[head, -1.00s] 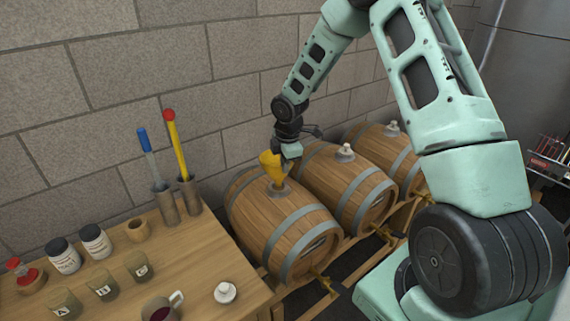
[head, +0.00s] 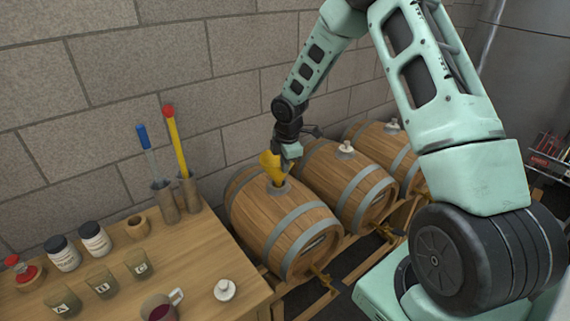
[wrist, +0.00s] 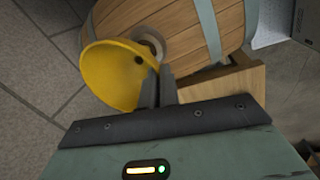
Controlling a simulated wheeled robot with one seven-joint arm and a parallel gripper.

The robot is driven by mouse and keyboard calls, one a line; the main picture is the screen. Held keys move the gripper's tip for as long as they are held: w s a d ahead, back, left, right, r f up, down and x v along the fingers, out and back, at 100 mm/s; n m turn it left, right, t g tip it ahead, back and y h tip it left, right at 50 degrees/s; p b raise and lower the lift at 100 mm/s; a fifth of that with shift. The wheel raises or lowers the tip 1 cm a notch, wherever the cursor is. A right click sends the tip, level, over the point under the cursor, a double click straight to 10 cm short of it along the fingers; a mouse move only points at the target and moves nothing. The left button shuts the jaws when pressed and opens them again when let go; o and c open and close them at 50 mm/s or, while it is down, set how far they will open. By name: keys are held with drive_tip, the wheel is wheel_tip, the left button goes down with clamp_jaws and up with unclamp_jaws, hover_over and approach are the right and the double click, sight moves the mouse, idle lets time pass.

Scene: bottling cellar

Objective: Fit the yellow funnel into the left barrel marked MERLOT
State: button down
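The yellow funnel (head: 270,163) is at the top of the left barrel (head: 272,222), its narrow end down at the pale collar of the bung hole (head: 279,190). In the wrist view the wide mouth of the funnel (wrist: 108,78) faces the camera, with the bung collar (wrist: 152,44) just behind its edge. I cannot tell whether the spout is inside the hole. My gripper (head: 289,160) is shut on the funnel's rim side; its fingers (wrist: 158,92) show close together against the rim. The barrel's marking is too small to read.
Two more barrels, the middle one (head: 352,190) and the far one (head: 378,143), carry pale stoppers (head: 345,149). A wooden table (head: 205,255) at left holds jars, cups, a mug and two tools in holders. A block wall (head: 225,80) stands close behind.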

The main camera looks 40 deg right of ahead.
drive_tip(key=shift+f+b, duration=0.95)
drive_tip(key=shift+f, duration=0.5)
idle(0.5)
drive_tip(key=c, duration=1.1)
unclamp_jaws()
wheel_tip(320, 180, up, 8)
drive_tip(key=p, duration=0.7)
idle(0.4)
